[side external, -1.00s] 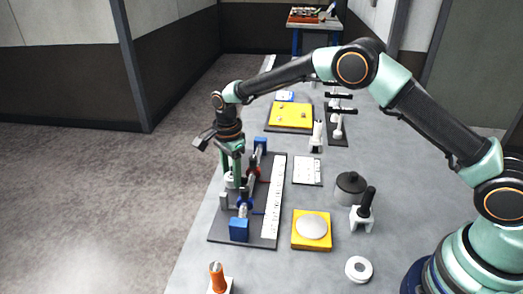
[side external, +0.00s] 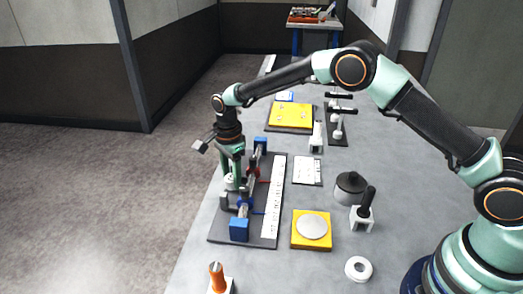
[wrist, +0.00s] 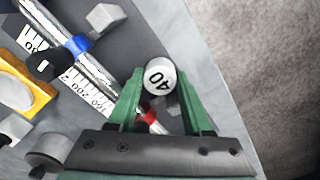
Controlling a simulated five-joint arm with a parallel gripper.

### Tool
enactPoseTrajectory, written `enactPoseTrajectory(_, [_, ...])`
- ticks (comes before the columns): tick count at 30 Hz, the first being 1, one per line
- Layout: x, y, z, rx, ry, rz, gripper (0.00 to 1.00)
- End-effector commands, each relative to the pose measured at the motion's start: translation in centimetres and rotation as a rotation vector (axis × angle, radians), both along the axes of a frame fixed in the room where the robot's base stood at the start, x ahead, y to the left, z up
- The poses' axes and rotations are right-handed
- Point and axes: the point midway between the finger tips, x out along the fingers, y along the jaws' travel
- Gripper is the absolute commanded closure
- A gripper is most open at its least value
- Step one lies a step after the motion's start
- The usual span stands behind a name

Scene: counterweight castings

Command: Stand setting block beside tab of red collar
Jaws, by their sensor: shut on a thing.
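My gripper (side external: 233,184) is shut on the setting block (wrist: 160,76), a white cylinder with "40" on its top face. In the wrist view the block sits between the green fingertips; in the side external view it is mostly hidden by them. The red collar (wrist: 147,114) is on the silver shaft and partly covered by my gripper in the wrist view. In the side external view a little red (side external: 262,180) shows just right of my gripper. I cannot tell whether the block touches the base or the collar's tab.
A blue collar (wrist: 78,45) sits farther along the shaft. Blue end supports (side external: 239,229) and a white scale strip (side external: 273,206) are on the dark base. A grey block (wrist: 103,17) stands near the base's left edge. A yellow pad (side external: 311,243) with a disc is at right.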

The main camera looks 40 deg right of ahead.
Motion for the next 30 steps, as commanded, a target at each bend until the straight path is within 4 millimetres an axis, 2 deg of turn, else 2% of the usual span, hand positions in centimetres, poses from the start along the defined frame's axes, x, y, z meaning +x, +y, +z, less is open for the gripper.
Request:
enactPoseTrajectory(11, [0.0,0.0,-0.6,0.0,-0.001,0.0,0.99])
enactPoseTrajectory(12, [0.0,0.0,-0.7,0.0,-0.001,0.0,0.46])
enactPoseTrajectory(14, [0.0,0.0,-0.7,0.0,-0.001,0.0,0.23])
enactPoseTrajectory(15, [0.0,0.0,-0.7,0.0,-0.001,0.0,0.15])
enactPoseTrajectory(24, [0.0,0.0,-0.7,0.0,0.001,0.0,0.15])
enactPoseTrajectory(30, [0.0,0.0,0.4,0.0,-0.001,0.0,0.15])
